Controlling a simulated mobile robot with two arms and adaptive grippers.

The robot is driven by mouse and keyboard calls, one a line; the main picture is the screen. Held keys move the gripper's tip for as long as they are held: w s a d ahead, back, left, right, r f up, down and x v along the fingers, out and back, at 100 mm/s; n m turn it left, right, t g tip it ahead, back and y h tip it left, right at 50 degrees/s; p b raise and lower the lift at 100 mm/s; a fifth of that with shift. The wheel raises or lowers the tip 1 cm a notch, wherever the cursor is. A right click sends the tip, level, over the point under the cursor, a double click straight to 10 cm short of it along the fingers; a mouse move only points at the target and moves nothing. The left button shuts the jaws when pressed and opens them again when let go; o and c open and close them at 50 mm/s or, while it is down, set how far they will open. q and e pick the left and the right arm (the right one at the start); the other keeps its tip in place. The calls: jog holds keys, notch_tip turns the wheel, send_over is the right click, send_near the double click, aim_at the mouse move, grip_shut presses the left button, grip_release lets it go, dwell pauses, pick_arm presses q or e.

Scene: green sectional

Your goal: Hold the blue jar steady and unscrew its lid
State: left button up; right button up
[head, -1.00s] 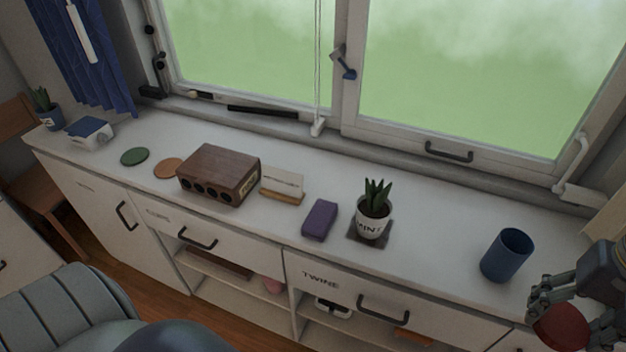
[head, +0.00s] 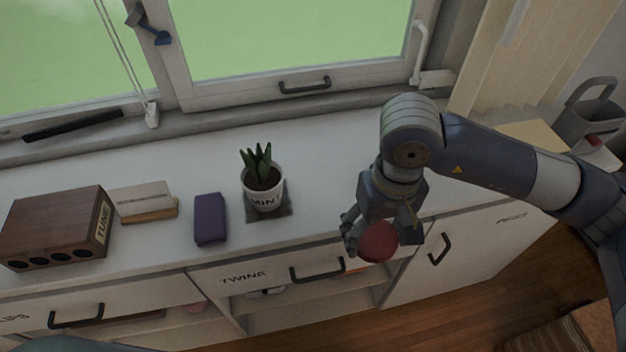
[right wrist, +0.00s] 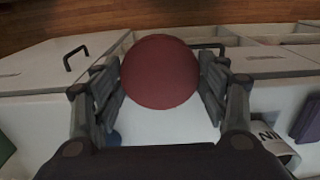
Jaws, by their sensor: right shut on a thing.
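The blue jar is hidden behind my right arm and gripper in the head view. My left gripper is not in view.
A potted plant (head: 263,194) stands on a dark mat on the white counter (head: 330,170). Left of it are a purple block (head: 209,218), a card on a wooden stand (head: 147,205) and a brown wooden box (head: 56,228). A grey caddy (head: 590,112) stands at far right.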

jog(key=p, duration=0.4)
send_over(331, 200)
jog(key=s, duration=0.1)
jog(key=shift+s+d+f, duration=0.1)
jog(key=shift+d+f, duration=0.25)
jog(key=shift+f, duration=0.2)
jog(key=shift+w+a+f+p, duration=0.1)
jog(key=shift+w+a+p, duration=0.25)
jog(key=shift+w, duration=0.2)
notch_tip(331, 200, down, 3)
jog(key=shift+r+p, duration=0.1)
jog(key=shift+p, duration=0.9)
jog(key=shift+f, duration=0.4)
jog(key=shift+w+f+b, duration=0.1)
jog(key=shift+f+b, duration=0.15)
jog(key=shift+b, duration=0.1)
jog(key=o, duration=1.2)
jog(key=shift+r, duration=0.1)
